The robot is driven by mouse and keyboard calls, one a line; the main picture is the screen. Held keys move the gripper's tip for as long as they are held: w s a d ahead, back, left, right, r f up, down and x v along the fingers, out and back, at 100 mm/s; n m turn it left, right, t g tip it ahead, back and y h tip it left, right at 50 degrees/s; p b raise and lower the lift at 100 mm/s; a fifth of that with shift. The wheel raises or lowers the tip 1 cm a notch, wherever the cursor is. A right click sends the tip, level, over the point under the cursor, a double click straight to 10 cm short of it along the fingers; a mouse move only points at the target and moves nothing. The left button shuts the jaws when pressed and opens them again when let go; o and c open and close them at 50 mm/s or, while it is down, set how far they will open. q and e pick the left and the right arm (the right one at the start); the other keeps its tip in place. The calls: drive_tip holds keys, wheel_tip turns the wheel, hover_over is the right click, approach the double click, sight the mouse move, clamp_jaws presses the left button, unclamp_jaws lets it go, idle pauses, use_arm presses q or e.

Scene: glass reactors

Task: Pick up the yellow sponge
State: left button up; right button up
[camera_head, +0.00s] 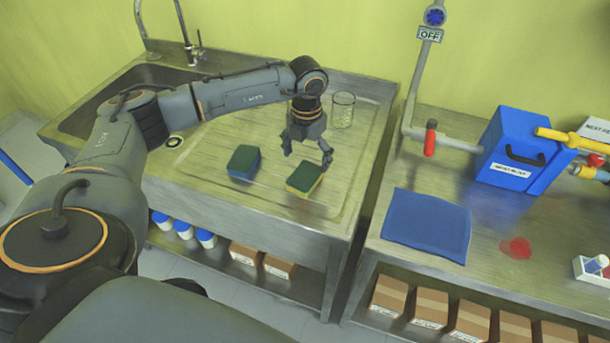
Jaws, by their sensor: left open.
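The yellow sponge (304,180), with a green top, lies on the metal drainboard (220,135) of the sink unit. My left gripper (306,158) hangs above it, pointing down. Its fingers are spread and empty, with the sponge just below and in front of them in the picture. I cannot tell the exact height between the fingertips and the sponge. A blue sponge (243,162) with a dark green top lies to the left of the yellow one. My right gripper is not in view.
A clear glass beaker (343,110) stands behind and right of my left gripper. The sink with its tap (190,45) is at the back left. On the right bench are a blue cloth (427,224), a blue box (520,150) and a red spill (516,247).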

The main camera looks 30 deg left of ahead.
sight(306, 173)
use_arm(q)
drive_tip(key=shift+f+p, duration=0.35)
drive_tip(key=shift+f, duration=0.15)
wheel_tip(306, 173, down, 4)
drive_tip(key=shift+r+p, duration=0.15)
drive_tip(key=shift+p, duration=0.75)
drive_tip(key=shift+w+f, duration=0.1)
drive_tip(key=shift+f, duration=0.4)
drive_tip(key=c, duration=0.8)
